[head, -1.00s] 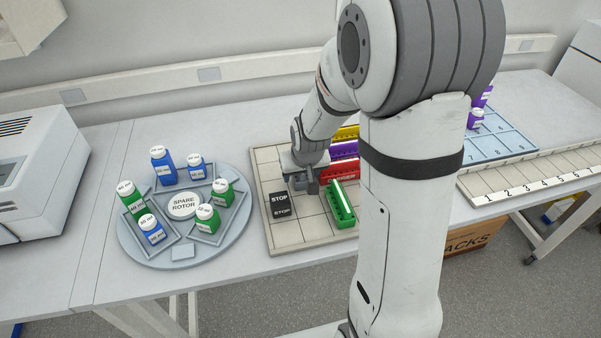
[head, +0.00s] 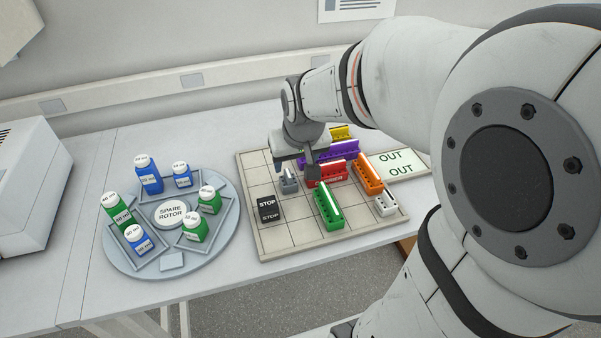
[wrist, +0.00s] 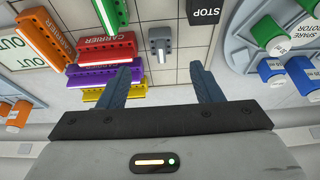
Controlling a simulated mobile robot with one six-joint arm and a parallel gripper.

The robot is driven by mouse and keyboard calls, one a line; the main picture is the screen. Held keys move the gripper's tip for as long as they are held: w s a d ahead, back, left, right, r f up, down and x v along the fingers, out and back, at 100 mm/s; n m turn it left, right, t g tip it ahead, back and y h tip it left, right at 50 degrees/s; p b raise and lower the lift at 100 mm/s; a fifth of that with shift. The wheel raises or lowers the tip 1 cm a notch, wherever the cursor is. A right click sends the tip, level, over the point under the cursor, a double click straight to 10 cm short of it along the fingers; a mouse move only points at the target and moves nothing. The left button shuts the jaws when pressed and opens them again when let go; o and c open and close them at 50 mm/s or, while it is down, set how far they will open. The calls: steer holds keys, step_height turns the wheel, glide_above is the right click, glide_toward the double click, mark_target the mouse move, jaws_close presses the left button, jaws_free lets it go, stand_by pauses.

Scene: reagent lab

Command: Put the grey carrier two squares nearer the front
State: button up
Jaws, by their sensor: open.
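The grey carrier (head: 289,182) is a small block standing on the gridded board (head: 283,237), left of the red carrier (head: 325,175) and behind the black STOP block (head: 268,209). My gripper (head: 299,171) is open and empty, just behind and above the grey carrier. In the wrist view the grey carrier (wrist: 160,42) lies beyond the spread fingertips (wrist: 165,73), roughly centred between them, apart from both. The squares directly in front of it, between the STOP block and the green carrier (head: 328,206), look clear.
Orange (head: 368,174), white (head: 386,203), purple (head: 335,151) and yellow (head: 341,132) carriers stand on the board's right and back. An OUT plate (head: 400,165) lies right of it. A round spare rotor (head: 170,213) with several bottles is to the left.

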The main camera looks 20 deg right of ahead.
steer(key=s+r+g, duration=0.1)
steer(key=s, duration=1.3)
steer(key=shift+s+r, duration=0.25)
steer(key=shift+r, duration=0.1)
steer(key=shift+d, duration=0.1)
